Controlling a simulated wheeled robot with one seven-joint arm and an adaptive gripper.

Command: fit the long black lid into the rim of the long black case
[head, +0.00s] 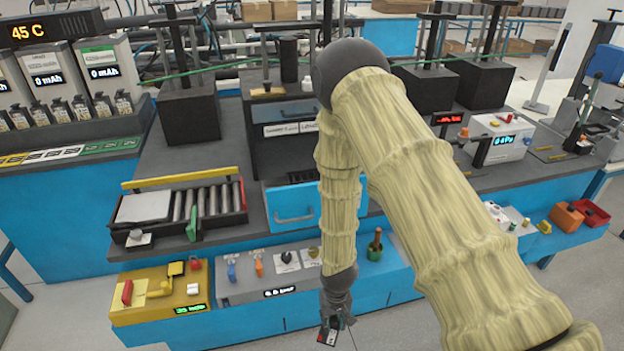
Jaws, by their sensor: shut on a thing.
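My gripper (330,318) hangs low in front of the bench's blue front face and is shut on a small dark piece (328,334) with red and pale marks. I cannot tell whether this piece is the long black lid. A long black tray-like case (125,232) lies on the counter at left, with a row of grey cylinders and a pale flat plate in it; I cannot tell for sure that it is the task's case. My gripper is apart from it, to its lower right. No separate black lid can be made out.
A yellow bar (180,178) lies along the tray's back edge. Below are a yellow box (160,297) and a grey control panel (250,285). A blue drawer (295,215) stands at the middle.

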